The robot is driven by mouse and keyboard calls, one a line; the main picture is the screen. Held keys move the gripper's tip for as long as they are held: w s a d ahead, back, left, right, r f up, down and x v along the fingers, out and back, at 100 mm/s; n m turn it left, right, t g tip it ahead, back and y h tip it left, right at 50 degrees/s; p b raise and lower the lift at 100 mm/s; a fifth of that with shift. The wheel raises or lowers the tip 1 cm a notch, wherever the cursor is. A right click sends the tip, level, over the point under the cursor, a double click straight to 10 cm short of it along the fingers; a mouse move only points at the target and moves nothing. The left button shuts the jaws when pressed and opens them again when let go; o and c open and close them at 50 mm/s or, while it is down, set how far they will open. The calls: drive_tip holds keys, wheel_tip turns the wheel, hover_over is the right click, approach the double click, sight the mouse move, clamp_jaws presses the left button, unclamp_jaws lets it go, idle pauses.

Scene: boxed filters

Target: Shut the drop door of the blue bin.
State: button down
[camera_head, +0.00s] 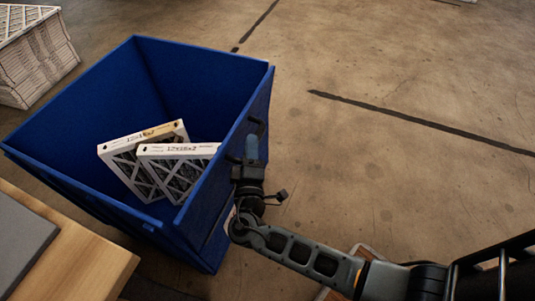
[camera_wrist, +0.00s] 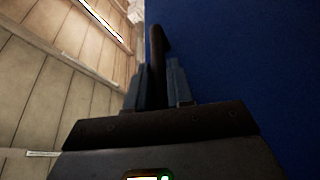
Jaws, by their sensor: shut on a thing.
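The blue bin (camera_head: 75,85) stands at the left, open at the top. Its right-hand panel, which looks like the drop door (camera_head: 215,200), stands near upright; I cannot tell whether it is fully closed or latched. My gripper (camera_head: 252,148) is at the outer face of this panel, near its upper edge. In the wrist view my gripper (camera_wrist: 160,78) is shut on a dark bar-like handle (camera_wrist: 157,45), beside the blue face of the door (camera_wrist: 240,70). The handle's dark end also shows in the head view (camera_head: 257,123). My fingers partly hide the handle.
Two white-framed filters (camera_head: 178,150) lean inside the bin. A stack of filters (camera_head: 35,55) stands on the floor at the upper left. A wooden table (camera_head: 85,255) with a grey top piece is at the lower left. The floor to the right is clear.

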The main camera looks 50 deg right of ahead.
drive_tip(key=shift+w+a+r, duration=0.2)
drive_tip(key=shift+w+a, duration=0.05)
drive_tip(key=shift+w, duration=0.4)
drive_tip(key=shift+w+a+r, duration=0.2)
drive_tip(key=shift+w+a, duration=0.05)
drive_tip(key=shift+w, duration=0.4)
drive_tip(key=shift+w, duration=0.1)
drive_tip(key=c, duration=1.1)
unclamp_jaws()
drive_tip(key=shift+f, duration=0.1)
approach(241, 130)
drive_tip(key=shift+v, duration=1.05)
